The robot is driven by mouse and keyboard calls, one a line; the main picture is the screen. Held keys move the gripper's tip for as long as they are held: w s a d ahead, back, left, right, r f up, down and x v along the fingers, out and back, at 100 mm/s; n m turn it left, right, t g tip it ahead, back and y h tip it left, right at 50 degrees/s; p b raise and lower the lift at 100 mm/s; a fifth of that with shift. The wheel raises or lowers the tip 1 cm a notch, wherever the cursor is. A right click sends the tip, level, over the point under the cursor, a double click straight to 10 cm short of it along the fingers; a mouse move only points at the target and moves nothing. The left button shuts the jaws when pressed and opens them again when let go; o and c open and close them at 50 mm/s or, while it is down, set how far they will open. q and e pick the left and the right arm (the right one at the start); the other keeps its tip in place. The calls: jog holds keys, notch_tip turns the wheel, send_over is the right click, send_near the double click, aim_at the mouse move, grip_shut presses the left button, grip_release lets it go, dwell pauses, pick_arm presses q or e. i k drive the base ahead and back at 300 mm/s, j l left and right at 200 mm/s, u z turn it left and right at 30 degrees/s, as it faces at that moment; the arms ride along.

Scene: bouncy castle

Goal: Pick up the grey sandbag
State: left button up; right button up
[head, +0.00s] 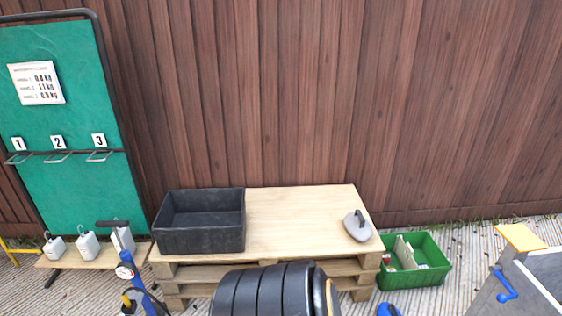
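A grey, rounded bag with a dark handle on top, which looks like the grey sandbag (357,227), lies on the right end of the wooden pallet table (295,222) in the head view. It lies close to the table's right edge, with nothing touching it. Neither of my grippers shows in the head view, so I cannot see whether they are open or shut.
A black open bin (200,238) stands on the table's left end; the tabletop between bin and bag is clear. A green crate (432,274) with items stands right of the table. Pale weights (87,246) and a blue pump (138,283) are left. A wooden fence (260,90) stands behind.

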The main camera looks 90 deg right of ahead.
aim_at(357, 226)
jog(key=z, duration=3.4)
jog(key=i+j+u, duration=0.1)
jog(key=i, duration=0.25)
jog(key=i+j, duration=0.1)
jog(key=i, duration=0.25)
jog(key=j+u, duration=0.05)
